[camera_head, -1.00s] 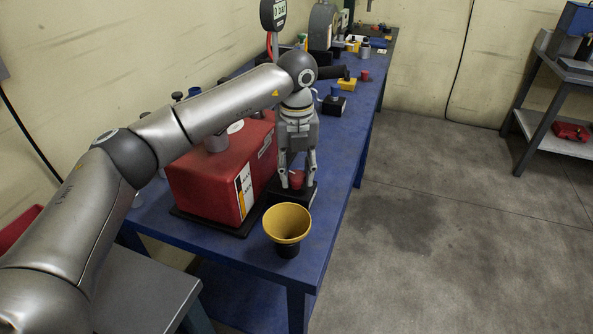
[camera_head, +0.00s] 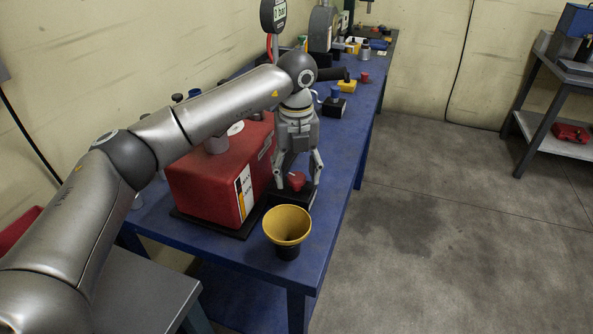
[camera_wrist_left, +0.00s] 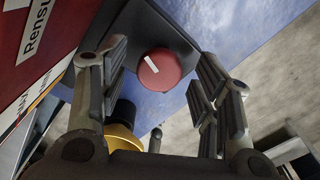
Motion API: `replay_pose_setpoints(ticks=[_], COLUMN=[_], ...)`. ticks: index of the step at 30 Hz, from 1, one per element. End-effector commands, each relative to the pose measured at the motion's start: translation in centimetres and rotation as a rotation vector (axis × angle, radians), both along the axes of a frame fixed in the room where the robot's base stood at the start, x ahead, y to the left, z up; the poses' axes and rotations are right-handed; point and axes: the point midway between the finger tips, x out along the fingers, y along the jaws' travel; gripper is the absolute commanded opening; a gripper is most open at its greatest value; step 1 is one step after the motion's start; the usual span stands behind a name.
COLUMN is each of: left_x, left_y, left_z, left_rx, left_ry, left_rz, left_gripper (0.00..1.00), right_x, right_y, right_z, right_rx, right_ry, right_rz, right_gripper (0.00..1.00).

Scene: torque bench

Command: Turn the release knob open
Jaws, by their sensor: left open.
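The release knob (camera_head: 296,181) is red and sits on a dark base (camera_head: 304,199) on the bench, beside the red box. In the left wrist view the knob (camera_wrist_left: 159,70) shows a white pointer mark, slanted. My left gripper (camera_head: 297,185) points down over the knob with its fingers apart on both sides of it. In the left wrist view the fingers (camera_wrist_left: 165,95) stand wide of the knob and do not touch it. My right gripper is not in view.
A red box (camera_head: 208,187) stands close left of the knob. A yellow funnel (camera_head: 287,226) stands in front, near the blue bench's (camera_head: 252,256) edge. A black block with a blue knob (camera_head: 334,105) and a yellow block (camera_head: 347,86) stand farther back.

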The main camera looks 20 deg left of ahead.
Motion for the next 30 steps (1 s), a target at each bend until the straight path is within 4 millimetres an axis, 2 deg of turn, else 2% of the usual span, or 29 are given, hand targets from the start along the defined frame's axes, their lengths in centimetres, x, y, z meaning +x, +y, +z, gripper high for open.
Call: replay_pose_setpoints(ticks=[8,11,21,25,30], left_x=[0.0,0.0,0.0,0.0,0.0], left_y=[0.0,-0.1,0.0,0.0,0.0], left_z=[0.4,1.8,8.8,10.7,11.8], left_rx=[0.000,0.000,0.000,0.000,0.000], left_ry=[0.001,0.000,-0.001,0.000,0.001], left_rz=[-0.001,-0.001,0.000,0.000,-0.001], left_gripper=[0.58,0.58,0.58,0.58,0.58], right_x=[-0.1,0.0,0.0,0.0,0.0], right_y=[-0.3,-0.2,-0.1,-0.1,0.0], right_z=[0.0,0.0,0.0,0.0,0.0], right_rx=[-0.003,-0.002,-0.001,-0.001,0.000], right_ry=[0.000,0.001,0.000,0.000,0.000], right_rz=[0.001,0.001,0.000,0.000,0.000], right_gripper=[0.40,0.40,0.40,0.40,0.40])
